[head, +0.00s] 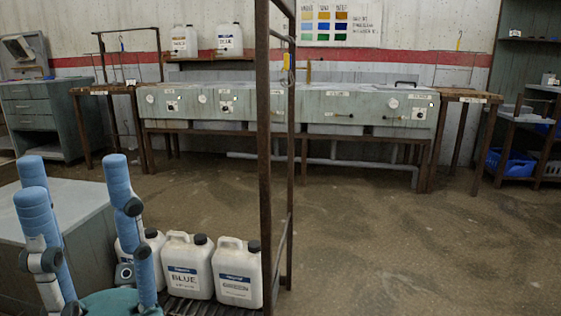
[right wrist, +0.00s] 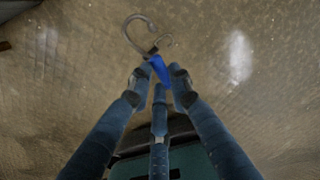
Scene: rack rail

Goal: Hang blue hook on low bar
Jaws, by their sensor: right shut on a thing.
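The blue hook (right wrist: 160,69) shows in the right wrist view, with a blue body and curved bare metal ends (right wrist: 139,22) pointing away from the palm. My right gripper (right wrist: 157,74) is shut on its blue body; the metal ends stand free of the fingers. The right gripper is not in the head view. My left gripper (head: 74,172) is at the lower left of the head view, fingers spread, open and empty. A rusty rack (head: 263,150) stands right of it, with short bars near the top and a lower one (head: 281,250). Which is the task's low bar is unclear.
A yellow-tagged hook (head: 287,62) hangs on the rack's upper part. White jugs (head: 238,272) stand on a slatted base at the rack's foot. A long grey bench (head: 300,108) runs along the back wall. The floor (head: 400,240) to the right is clear.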

